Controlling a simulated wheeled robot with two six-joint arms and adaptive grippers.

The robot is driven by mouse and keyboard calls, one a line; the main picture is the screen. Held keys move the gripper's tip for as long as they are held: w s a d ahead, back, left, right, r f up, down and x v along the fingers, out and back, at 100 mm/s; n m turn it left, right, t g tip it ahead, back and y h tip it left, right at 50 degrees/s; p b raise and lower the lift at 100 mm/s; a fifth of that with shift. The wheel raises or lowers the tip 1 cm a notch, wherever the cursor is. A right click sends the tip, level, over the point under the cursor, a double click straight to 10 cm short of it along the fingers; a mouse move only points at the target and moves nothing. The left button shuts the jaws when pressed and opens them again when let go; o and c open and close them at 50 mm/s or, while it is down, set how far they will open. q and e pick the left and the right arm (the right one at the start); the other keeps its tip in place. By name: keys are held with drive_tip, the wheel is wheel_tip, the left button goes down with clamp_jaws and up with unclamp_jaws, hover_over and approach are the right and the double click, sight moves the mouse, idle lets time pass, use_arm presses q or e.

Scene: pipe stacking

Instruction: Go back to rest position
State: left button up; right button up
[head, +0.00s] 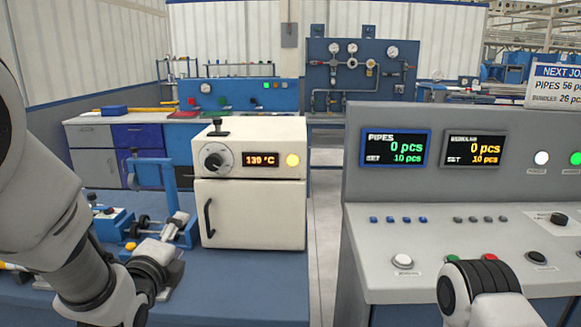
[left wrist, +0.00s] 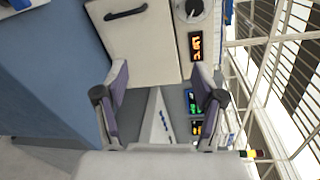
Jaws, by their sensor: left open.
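My left arm (head: 75,230) comes in from the left in the head view, over the blue bench. My left gripper (left wrist: 158,98) shows in the left wrist view with its two fingers spread apart and nothing between them. It faces the white oven and the grey console from a distance, touching neither. Part of my right arm (head: 482,285) shows at the bottom right of the head view, in front of the console's sloped panel. My right gripper is out of sight.
The white oven (head: 250,215), reading 139 °C, stands on the blue bench (head: 240,290). A blue clamp fixture (head: 160,200) stands left of it. The grey console (head: 390,185) with counters at 0 pcs and several buttons is at right. A floor gap (head: 325,220) separates bench and console.

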use_arm(q)
drive_tip(key=s+a+f+n+g+p, duration=0.1)
drive_tip(key=s+f+g+p, duration=0.15)
drive_tip(key=f, duration=0.65)
drive_tip(key=s+a+f+n+g+p, duration=0.1)
drive_tip(key=s+f+g, duration=0.25)
drive_tip(key=f, duration=0.55)
drive_tip(key=s+a+f+n+g+p, duration=0.15)
drive_tip(key=s+f, duration=0.25)
drive_tip(key=f, duration=0.5)
drive_tip(key=s+f+n+g, duration=0.4)
drive_tip(key=s+f+n, duration=0.2)
drive_tip(key=s+n, duration=0.3)
drive_tip(key=s+f+n+g+p, duration=0.1)
drive_tip(key=s+f+n+g, duration=0.4)
drive_tip(key=s+n, duration=0.4)
drive_tip(key=s, duration=0.5)
drive_tip(key=shift+s+a+f, duration=0.15)
drive_tip(key=shift+s+f, duration=0.2)
drive_tip(key=shift+s, duration=0.05)
